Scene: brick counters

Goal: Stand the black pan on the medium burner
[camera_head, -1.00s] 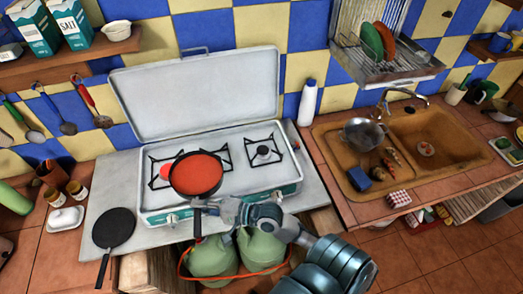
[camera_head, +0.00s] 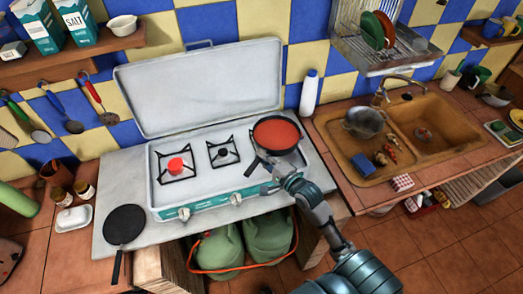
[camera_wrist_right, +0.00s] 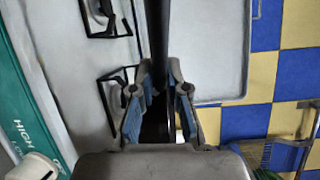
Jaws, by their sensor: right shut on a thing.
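A flat black pan (camera_head: 126,223) lies on the grey counter left of the stove, its handle pointing to the front. My right gripper (camera_head: 268,165) is shut on the dark handle (camera_wrist_right: 157,40) of another pan, the red pan (camera_head: 277,133), with a red inside and dark rim. That pan is over the right end of the white stove (camera_head: 205,187); I cannot tell whether it touches. It hides whatever lies beneath it. The left burner (camera_head: 176,168) with a red centre and the middle burner (camera_head: 223,154) are bare. My left gripper is not in view.
The raised stove lid (camera_head: 197,90) stands behind the burners. A white bottle (camera_head: 309,97) stands right of it. The sink (camera_head: 430,135) is to the right. Small jars (camera_head: 60,196) and a white butter dish (camera_head: 74,219) stand on the left counter.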

